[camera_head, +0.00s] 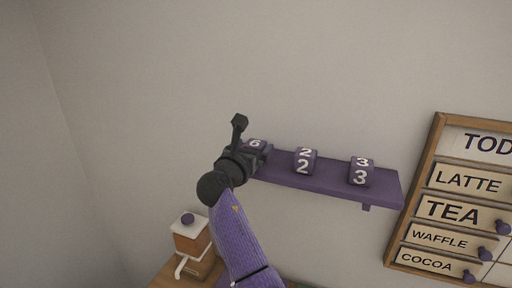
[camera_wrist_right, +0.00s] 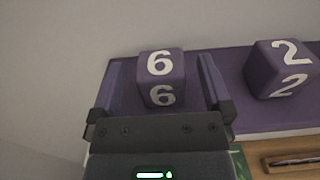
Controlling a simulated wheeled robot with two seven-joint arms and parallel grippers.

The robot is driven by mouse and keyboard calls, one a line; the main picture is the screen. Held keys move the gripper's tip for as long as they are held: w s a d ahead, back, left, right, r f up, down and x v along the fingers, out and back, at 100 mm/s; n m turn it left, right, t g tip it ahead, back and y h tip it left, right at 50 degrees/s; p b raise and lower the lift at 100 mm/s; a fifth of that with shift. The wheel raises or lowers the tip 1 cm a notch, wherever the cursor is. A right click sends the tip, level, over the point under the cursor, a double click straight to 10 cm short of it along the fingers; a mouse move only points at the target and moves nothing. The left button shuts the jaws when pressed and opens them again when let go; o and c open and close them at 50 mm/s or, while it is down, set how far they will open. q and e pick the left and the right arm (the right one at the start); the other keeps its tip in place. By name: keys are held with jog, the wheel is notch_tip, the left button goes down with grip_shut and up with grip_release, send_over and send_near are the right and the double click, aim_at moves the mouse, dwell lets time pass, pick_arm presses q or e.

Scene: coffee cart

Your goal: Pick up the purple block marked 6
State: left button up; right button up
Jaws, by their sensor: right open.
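The purple block marked 6 (camera_head: 256,143) sits at the left end of a purple wall shelf (camera_head: 325,186), partly hidden by my right gripper (camera_head: 252,156) in the head view. In the right wrist view the block (camera_wrist_right: 161,79) shows a white 6 on two faces. My right gripper (camera_wrist_right: 162,64) is open, with one finger on the left of the block and one on the right. Gaps show between the block and both fingers. My left gripper is not in view.
Blocks marked 2 (camera_head: 305,161) and 3 (camera_head: 361,171) stand farther right on the shelf, apart from each other. A wood-framed menu board (camera_head: 436,125) hangs on the right. A grinder-like box (camera_head: 191,236) with a purple knob stands below left. The wall above is bare.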

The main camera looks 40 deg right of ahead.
jog(key=shift+w+d, duration=0.1)
jog(key=shift+d, duration=0.1)
jog(key=shift+a, duration=0.1)
jog(key=c, duration=1.3)
